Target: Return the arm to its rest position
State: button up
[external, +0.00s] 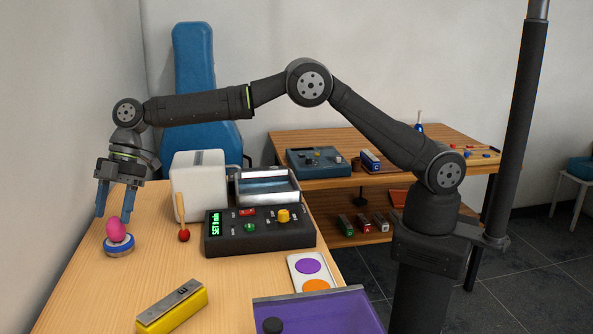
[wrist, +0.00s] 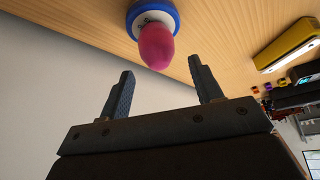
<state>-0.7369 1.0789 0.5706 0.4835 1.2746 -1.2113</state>
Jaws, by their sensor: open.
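My gripper (external: 117,202) is open, with its two blue fingers pointing down at the far left end of the table. A pink egg-shaped object (external: 116,229) sits on a small round white and blue base (external: 119,246) just below the fingertips. In the wrist view my gripper (wrist: 160,80) shows its fingers apart with nothing between them. The pink object (wrist: 156,47) and its base (wrist: 152,14) lie beyond the fingertips there, apart from them. My arm stretches left from its base at the right of the external view.
A black control box (external: 260,232), a red-tipped mallet (external: 183,235), a white box (external: 199,185) and a metal-topped box (external: 266,188) stand on the table. A yellow block with a metal bar (external: 172,306) and a purple tray (external: 340,312) lie in front. A blue instrument case (external: 194,75) leans behind.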

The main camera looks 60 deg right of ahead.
notch_tip(320, 180, down, 3)
jog(key=shift+w+d+r, duration=0.1)
jog(key=shift+w+d, duration=0.05)
jog(key=shift+d, duration=0.2)
jog(key=v, duration=1)
jog(key=x, duration=1.1)
jog(key=shift+a, duration=0.15)
notch_tip(320, 180, up, 4)
jog(key=shift+f, duration=0.2)
jog(key=w+d+r, duration=0.3)
jog(key=d+r, duration=0.4)
jog(key=d, duration=0.4)
jog(key=m+t, duration=0.4)
jog(key=m, duration=0.4)
send_over(117, 222)
jog(key=s+a, duration=0.2)
jog(key=s, duration=0.2)
notch_tip(117, 222, down, 3)
jog(key=s+a+f, duration=0.1)
jog(key=a, duration=0.1)
jog(key=s+a+f, duration=0.1)
jog(key=a+f, duration=0.1)
jog(key=a, duration=0.1)
jog(key=s+a+f, duration=0.1)
jog(key=a+f, duration=0.1)
jog(key=shift+s+a, duration=0.2)
jog(key=shift+s, duration=0.05)
